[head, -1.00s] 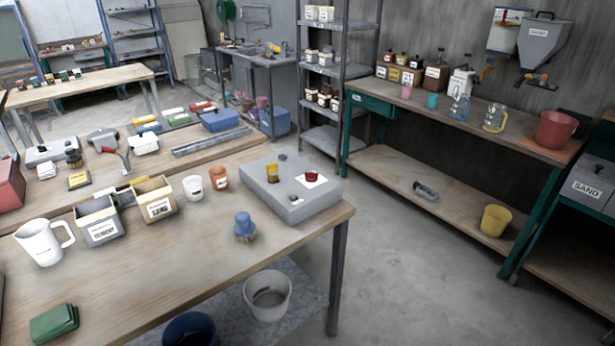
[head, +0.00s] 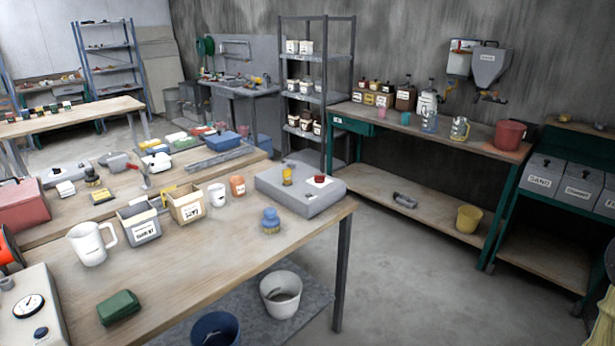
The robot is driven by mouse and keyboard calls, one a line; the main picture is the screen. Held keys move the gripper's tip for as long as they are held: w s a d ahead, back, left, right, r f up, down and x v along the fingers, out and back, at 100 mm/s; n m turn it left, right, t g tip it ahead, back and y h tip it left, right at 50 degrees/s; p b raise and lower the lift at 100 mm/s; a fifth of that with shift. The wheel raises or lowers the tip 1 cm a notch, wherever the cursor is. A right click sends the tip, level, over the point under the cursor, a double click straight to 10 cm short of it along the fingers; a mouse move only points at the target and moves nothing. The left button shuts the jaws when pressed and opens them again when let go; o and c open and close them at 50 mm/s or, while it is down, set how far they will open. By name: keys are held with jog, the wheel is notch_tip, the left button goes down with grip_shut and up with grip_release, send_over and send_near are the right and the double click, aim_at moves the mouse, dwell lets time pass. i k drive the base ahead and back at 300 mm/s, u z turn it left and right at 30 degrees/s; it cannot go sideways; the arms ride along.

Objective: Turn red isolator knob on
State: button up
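A red knob (head: 320,178) sits on a white plate on top of a low grey box (head: 303,200), near the far right corner of the front wooden table (head: 235,262). It is small in the head view, so I cannot read its setting or any label. A yellow part (head: 287,175) stands on the same box, left of the red knob. My gripper is not in view.
A blue-topped brush (head: 271,221), two cups, open bins and a white jug (head: 90,244) stand on the table. A grey unit with a gauge (head: 28,306) is at lower left. Buckets (head: 281,296) stand below. The concrete floor (head: 400,270) to the right is clear.

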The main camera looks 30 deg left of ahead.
aim_at(318, 179)
jog(key=u, duration=1.25)
